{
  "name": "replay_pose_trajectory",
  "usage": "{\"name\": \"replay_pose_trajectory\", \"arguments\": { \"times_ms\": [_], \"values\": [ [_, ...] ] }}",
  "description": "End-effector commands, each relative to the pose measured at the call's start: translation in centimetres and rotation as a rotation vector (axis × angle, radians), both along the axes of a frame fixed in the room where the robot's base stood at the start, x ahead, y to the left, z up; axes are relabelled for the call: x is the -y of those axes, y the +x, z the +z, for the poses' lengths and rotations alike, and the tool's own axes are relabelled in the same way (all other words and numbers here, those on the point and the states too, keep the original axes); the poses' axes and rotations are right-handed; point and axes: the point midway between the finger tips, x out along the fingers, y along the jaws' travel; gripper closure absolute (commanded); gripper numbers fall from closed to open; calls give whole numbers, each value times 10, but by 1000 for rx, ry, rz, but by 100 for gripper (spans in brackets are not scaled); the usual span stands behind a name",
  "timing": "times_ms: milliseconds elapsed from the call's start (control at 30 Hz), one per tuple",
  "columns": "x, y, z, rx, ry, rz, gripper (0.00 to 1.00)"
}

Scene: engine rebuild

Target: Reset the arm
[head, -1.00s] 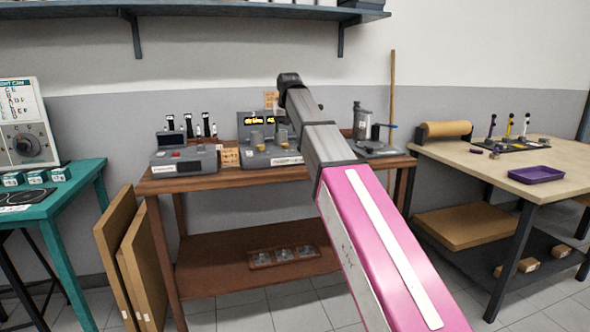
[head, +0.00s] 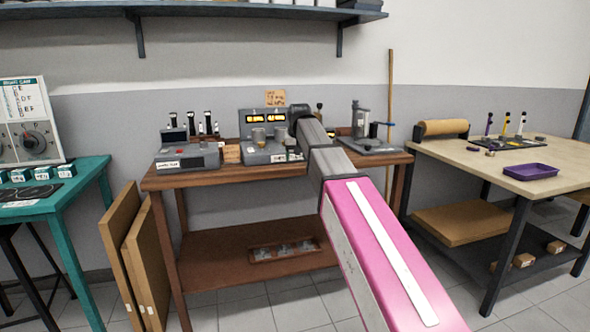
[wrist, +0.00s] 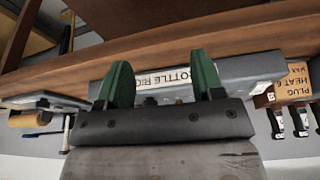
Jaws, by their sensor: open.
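My arm reaches from the lower right of the head view toward the wooden bench, pink on its near link and grey toward its end. My gripper shows in the wrist view (wrist: 163,85), with two green fingers spread apart and nothing between them. The fingers point toward the edge of the wooden bench and a grey unit (wrist: 235,72) with a partly hidden label. In the head view the arm's end is in front of the right side of the grey unit with lit displays (head: 268,152), and the fingers are hidden there.
The wooden bench (head: 215,178) also holds a grey box (head: 187,155) at left and a stand (head: 372,146) at right. A teal table (head: 90,178) is at far left. A pale table (head: 470,165) with a purple tray (head: 531,171) is at right. A shelf (head: 200,12) hangs above.

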Motion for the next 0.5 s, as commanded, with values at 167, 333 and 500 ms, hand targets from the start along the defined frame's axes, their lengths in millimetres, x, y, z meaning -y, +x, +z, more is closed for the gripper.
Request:
{"name": "replay_pose_trajectory", "arguments": {
  "times_ms": [167,333,500],
  "values": [
    [29,-23,-69,-43,-9,-23,39],
    [60,-51,-140,-88,-17,-48,39],
    [89,-85,-205,-134,-23,-73,39]
  ]
}}
